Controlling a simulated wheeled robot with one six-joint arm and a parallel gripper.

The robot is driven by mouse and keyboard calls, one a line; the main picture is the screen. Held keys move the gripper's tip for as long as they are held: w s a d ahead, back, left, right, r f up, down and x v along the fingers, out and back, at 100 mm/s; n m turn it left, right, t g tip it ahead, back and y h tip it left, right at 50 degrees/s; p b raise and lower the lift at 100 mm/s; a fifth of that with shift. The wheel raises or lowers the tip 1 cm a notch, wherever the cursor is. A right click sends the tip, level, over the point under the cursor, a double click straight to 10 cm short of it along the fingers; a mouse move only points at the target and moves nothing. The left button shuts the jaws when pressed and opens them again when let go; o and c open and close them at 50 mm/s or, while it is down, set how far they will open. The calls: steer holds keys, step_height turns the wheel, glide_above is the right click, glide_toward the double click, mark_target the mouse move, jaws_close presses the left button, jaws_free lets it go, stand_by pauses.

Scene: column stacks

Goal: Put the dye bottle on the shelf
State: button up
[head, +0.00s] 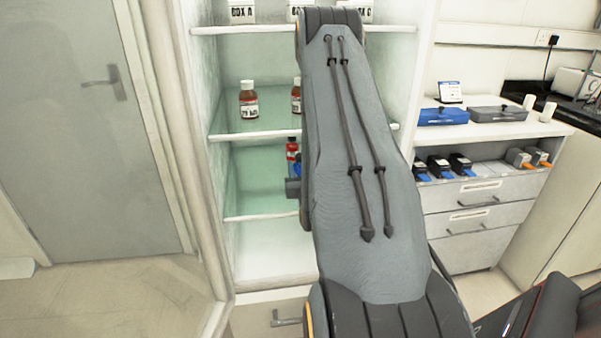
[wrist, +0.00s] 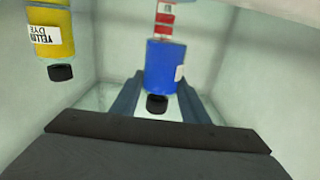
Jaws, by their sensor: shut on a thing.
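In the wrist view, my gripper (wrist: 157,105) is shut on a blue dye bottle (wrist: 165,65) with a black cap and a white label at its side. The bottle appears cap-down in this picture, as does a yellow dye bottle (wrist: 53,38) at the upper left, apart from the fingers. A red item with white bands (wrist: 165,15) shows beyond the blue bottle. In the head view, the white shelf (head: 262,136) stands behind my arm. A red bottle (head: 292,150) shows at its middle level, left of my arm.
Brown bottles (head: 249,100) stand on the shelf level above, and white boxes (head: 242,12) on the top level. The lower level's left part looks clear. A counter with blue (head: 443,115) and grey cases stands at the right. A grey door (head: 70,120) is at the left.

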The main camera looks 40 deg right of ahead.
steer(key=shift+f, duration=0.95)
steer(key=shift+f, duration=0.2)
steer(key=o, duration=1.3)
steer(key=shift+r, duration=0.1)
